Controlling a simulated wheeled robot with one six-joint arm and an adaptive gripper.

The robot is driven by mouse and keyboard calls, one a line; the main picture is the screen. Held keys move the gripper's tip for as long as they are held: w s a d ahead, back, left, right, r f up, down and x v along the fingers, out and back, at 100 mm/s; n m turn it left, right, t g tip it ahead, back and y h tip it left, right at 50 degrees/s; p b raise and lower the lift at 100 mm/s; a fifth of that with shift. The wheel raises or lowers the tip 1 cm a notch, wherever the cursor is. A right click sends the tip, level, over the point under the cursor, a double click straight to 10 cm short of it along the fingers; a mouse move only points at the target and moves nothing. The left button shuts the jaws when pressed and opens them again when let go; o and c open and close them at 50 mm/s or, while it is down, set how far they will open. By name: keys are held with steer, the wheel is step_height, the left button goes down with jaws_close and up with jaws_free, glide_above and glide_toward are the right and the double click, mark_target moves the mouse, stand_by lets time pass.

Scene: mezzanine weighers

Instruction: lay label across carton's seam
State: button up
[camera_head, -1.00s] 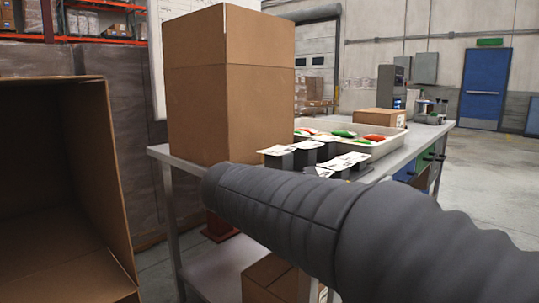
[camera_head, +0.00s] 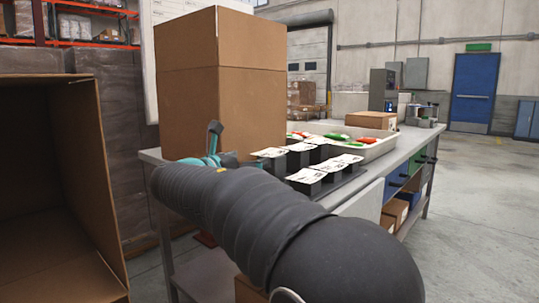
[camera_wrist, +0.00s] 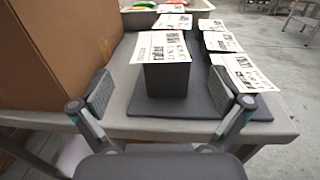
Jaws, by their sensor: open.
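The tall brown carton (camera_head: 222,85) stands upright on the bench; its side also fills the left of the wrist view (camera_wrist: 50,50). Several white printed labels lie on top of dark blocks beside it. The nearest label (camera_wrist: 161,47) rests on a dark block (camera_wrist: 166,80), overhanging its edges. My gripper (camera_wrist: 170,100) is open and empty, its pads apart to the left and right of that block in the picture. In the head view, part of my gripper (camera_head: 213,140) shows as teal in front of the carton; the rest is hidden behind my arm.
The blocks stand on a dark mat (camera_wrist: 225,107) on the grey bench (camera_head: 375,165). A pale tray (camera_head: 375,149) with red and green packs lies behind, with a smaller carton (camera_head: 371,120) beyond. An open box (camera_head: 85,140) stands at the left.

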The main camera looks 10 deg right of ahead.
mark_target(269, 153)
steer(key=shift+x, duration=1.25)
steer(key=c, duration=0.7)
steer(key=shift+c, duration=0.4)
